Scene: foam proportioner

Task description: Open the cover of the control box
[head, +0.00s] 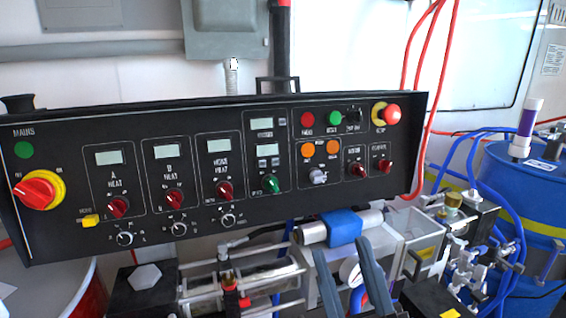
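The control box (250,238) is a wide black panel across the middle of the head view, with dials, small displays and buttons. A black handle (278,79) stands up at the middle of its top edge. The front panel is in place and no opening into the box shows. My gripper (340,246) is at the bottom, right of centre, with two blue-grey fingers pointing up. The fingers are apart, with nothing held between them. They appear below the panel's lower edge, well below the handle. The back of the box is hidden.
A grey wall box (226,30) with a conduit is above the panel. A red emergency button (392,111) is at its upper right. Pump parts with a blue clamp (342,228) lie behind my fingers. A blue drum (530,185) and hoses crowd the right.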

